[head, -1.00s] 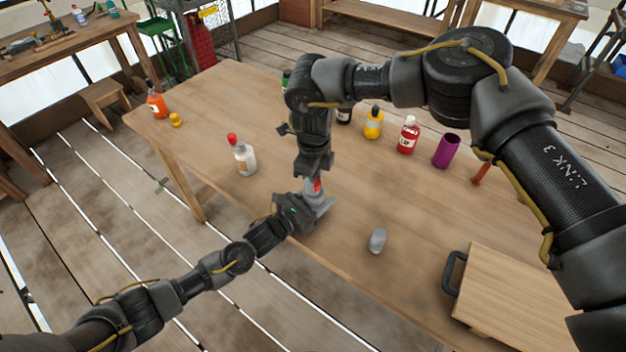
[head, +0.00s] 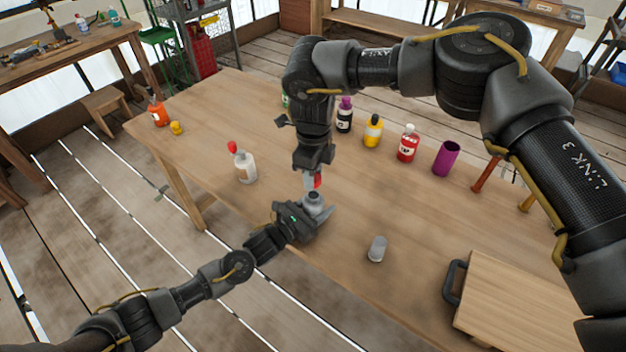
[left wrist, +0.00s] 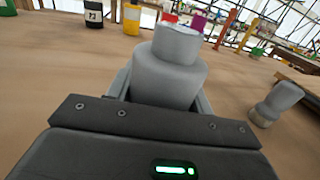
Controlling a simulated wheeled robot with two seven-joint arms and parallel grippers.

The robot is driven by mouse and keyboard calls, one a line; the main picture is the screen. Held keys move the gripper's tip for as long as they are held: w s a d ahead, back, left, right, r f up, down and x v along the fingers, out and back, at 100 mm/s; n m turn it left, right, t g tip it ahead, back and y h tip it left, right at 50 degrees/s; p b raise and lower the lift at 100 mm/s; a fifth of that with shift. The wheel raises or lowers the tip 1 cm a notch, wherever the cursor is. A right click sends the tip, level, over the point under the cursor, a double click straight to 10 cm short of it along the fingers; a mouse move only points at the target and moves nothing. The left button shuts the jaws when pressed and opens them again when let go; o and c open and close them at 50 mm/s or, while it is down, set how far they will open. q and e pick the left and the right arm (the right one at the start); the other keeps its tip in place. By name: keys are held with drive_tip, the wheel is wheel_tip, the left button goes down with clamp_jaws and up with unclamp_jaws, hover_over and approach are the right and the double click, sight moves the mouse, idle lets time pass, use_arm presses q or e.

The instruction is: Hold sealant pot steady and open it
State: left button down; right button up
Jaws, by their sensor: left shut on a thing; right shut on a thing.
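The grey sealant pot (head: 313,197) stands near the table's front edge, its grey neck uncovered on top. My left gripper (head: 312,212) is shut around its body from the front left. In the left wrist view the pot (left wrist: 168,78) is upright between the fingers, with its neck bare. My right gripper (head: 313,178) is directly above the pot, pointing down, shut on a red cap (head: 317,181). The cap appears just clear of the neck. The fingers partly hide the cap.
A white bottle with a red cap (head: 244,165) stands to the left on the table (head: 225,110). A small grey container (head: 377,249) is to the right. A yellow bottle (head: 373,131), red bottle (head: 408,144) and purple cylinder (head: 446,158) stand behind. A black-handled wooden board (head: 515,300) is front right.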

sight(313, 208)
use_arm(q)
drive_tip(key=c, duration=0.5)
unclamp_jaws()
drive_tip(key=shift+s+a, duration=0.1)
drive_tip(key=b+v, duration=0.2)
drive_tip(key=v, duration=0.8)
drive_tip(key=shift+a+f, duration=0.1)
drive_tip(key=shift+f, duration=0.05)
use_arm(e)
wheel_tip(313, 208, down, 3)
drive_tip(key=shift+r, duration=0.2)
use_arm(q)
drive_tip(key=shift+b+v, duration=0.35)
drive_tip(key=shift+v, duration=0.45)
use_arm(e)
drive_tip(key=shift+f, duration=0.1)
use_arm(q)
drive_tip(key=shift+s, duration=0.1)
